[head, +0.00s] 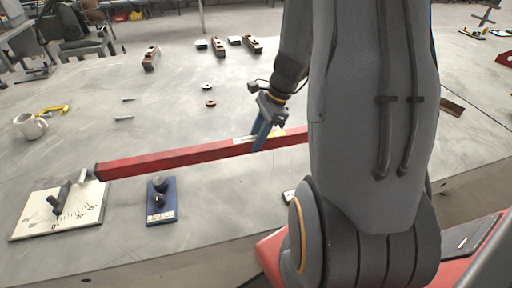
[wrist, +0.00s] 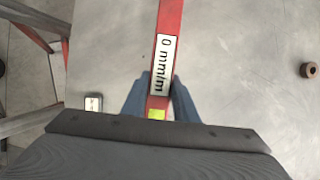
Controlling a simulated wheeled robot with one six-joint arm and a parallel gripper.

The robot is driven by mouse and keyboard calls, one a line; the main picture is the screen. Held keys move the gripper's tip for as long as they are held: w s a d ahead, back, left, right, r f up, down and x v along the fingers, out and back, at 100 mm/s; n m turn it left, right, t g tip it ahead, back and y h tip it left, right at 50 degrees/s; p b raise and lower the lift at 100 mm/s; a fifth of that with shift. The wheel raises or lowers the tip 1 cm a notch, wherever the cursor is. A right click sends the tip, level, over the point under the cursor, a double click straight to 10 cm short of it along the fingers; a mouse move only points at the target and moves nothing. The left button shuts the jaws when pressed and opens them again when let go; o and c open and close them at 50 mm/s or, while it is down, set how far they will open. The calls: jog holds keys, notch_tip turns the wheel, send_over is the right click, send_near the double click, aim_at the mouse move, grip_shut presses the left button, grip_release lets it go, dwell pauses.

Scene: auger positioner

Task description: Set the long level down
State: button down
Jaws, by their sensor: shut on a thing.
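The long level (head: 180,157) is a long red bar at the front of the grey table in the head view. It runs from the left, beside the white dial plate, to behind my arm. In the wrist view the level (wrist: 170,18) shows a white label reading "0 mm/m" and a yellow-green vial. My gripper (head: 262,135) has blue fingers and is shut on the level near its label. In the wrist view the fingers of my gripper (wrist: 158,98) stand on both sides of the bar. I cannot tell whether the level touches the table. Its right end is hidden by my arm.
A white angle-dial plate (head: 30,222) and a blue block with a black knob (head: 168,212) stand at the front left. A mug (head: 30,126) is at the left edge. Wooden planes (head: 151,58) stand at the back. The middle of the table is mostly clear.

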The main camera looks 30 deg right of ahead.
jog(key=shift+f, duration=1.75)
jog(key=shift+f, duration=0.3)
jog(key=c, duration=1.4)
grip_release()
